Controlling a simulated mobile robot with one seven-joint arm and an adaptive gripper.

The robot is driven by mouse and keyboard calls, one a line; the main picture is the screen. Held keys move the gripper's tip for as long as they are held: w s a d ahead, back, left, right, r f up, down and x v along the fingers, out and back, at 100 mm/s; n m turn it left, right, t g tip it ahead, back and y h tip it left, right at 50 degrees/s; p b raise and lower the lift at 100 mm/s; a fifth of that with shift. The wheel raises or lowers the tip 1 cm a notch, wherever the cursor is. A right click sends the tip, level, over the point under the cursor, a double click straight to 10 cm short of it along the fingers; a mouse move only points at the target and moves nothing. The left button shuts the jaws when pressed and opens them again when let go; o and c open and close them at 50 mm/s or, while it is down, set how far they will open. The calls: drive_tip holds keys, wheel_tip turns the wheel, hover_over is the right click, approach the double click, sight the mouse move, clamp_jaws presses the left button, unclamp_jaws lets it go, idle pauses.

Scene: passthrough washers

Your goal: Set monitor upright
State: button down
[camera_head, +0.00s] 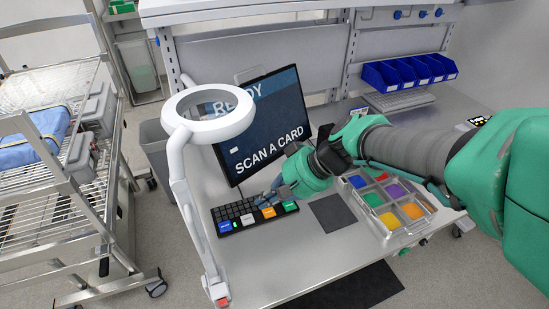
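The monitor (262,120) is a black-framed screen reading "READY" and "SCAN A CARD". It stands at the back of the metal bench and looks tilted in the picture; the ring lamp hides part of its left side. Its base is hidden. My gripper (266,198) is low in front of the screen's lower right part, over the keyboard's back edge. Its grey fingers are small and partly covered by my green wrist, so I cannot tell whether they are open or touching anything.
A white ring lamp (179,160) rises at the bench's left front. A black keyboard (238,218) with coloured keys lies before the monitor. A dark pad (332,213) and a tray of coloured compartments (393,221) lie to the right. Blue bins (410,73) hang behind.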

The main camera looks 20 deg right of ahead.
drive_tip(key=w+d+f+m+t, duration=0.2)
drive_tip(key=w+d+f+m, duration=0.1)
drive_tip(key=d, duration=0.4)
drive_tip(key=w+d+f+m+t+h, duration=0.1)
drive_tip(key=w+d+f+m+t, duration=0.2)
drive_tip(key=w+d+f, duration=0.2)
drive_tip(key=w+d+f+m+t, duration=0.3)
drive_tip(key=w+d+f+m, duration=0.1)
drive_tip(key=w+d, duration=0.3)
drive_tip(key=shift+d+f, duration=0.25)
drive_tip(key=shift+d, duration=0.65)
drive_tip(key=shift+w+a+f, duration=0.1)
drive_tip(key=shift+w, duration=0.05)
drive_tip(key=b+x, duration=0.1)
drive_tip(key=x, duration=1.2)
drive_tip(key=shift+w, duration=0.4)
drive_tip(key=shift+f, duration=0.1)
